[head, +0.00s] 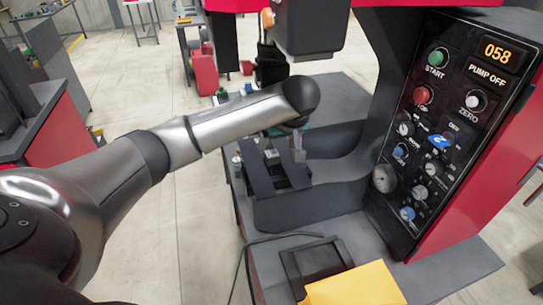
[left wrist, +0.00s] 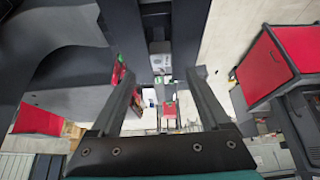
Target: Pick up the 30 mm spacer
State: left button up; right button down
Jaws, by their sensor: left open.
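My left gripper (head: 297,140) hangs below the dark wrist joint of my left arm, over the machine's bench, and is mostly hidden by the arm. In the left wrist view it (left wrist: 162,78) shows two dark fingers spread wide with nothing held between them. I cannot pick out the 30 mm spacer for certain. A small metallic round part (head: 237,160) stands at the left edge of the bench, apart from the gripper. Another small light part (head: 271,157) lies by the dark fixture plates. My right gripper is not in view.
A control panel (head: 437,115) with knobs and an orange "058" display stands at the right. A dark machine head (head: 311,28) overhangs the bench. Open concrete floor (head: 200,240) is at the left.

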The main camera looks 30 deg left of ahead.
aim_at(272, 154)
pick_arm(q)
jog(key=shift+p+x, duration=0.3)
jog(key=shift+x, duration=3.5)
grip_shut()
